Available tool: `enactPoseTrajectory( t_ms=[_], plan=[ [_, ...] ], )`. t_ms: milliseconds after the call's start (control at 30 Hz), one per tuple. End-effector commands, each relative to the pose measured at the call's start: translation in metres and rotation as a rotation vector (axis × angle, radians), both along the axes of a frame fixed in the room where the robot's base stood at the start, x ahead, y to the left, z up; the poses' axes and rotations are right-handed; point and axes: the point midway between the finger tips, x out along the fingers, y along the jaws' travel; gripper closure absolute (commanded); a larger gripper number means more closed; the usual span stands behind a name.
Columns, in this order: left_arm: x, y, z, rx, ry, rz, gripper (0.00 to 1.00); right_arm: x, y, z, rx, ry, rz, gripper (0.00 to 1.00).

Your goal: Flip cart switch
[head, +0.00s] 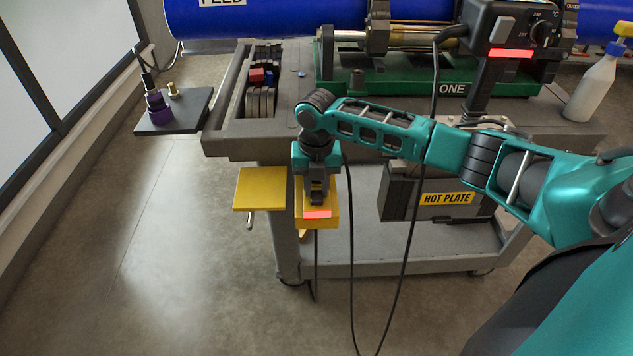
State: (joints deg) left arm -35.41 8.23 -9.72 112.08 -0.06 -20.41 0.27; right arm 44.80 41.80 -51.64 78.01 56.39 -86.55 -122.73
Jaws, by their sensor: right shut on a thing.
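The cart switch is on a yellow box (303,219) at the cart's front left, with its yellow cover (260,188) swung open to the left. A lit red-pink strip (317,214) glows on the box's front. My right gripper (318,197) points down at the box from above. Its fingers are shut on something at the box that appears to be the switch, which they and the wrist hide. I cannot tell the switch's position. My left gripper is not in view.
The grey cart (232,143) carries a green machine (385,85), blue pipes (265,18) and a control box (511,28) with a lit red strip. A hot plate holder (400,192) sits below. Dark cables hang near my right forearm. A spray bottle (592,88) stands right. Floor at left is clear.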

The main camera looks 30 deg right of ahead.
Motion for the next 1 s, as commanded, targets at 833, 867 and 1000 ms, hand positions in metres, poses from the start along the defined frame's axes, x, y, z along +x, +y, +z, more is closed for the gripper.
enactPoseTrajectory(
  t_ms=[833,867,1000],
  plan=[
    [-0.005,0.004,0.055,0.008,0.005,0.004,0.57,-0.008,0.004,0.005,-0.159,-0.259,-0.001,1.0],
    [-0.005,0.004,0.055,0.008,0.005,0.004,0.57,-0.008,0.004,0.005,-0.159,-0.259,-0.001,1.0],
    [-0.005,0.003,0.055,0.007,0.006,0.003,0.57,-0.008,0.004,0.005,-0.158,-0.258,-0.001,0.59]
  ],
)
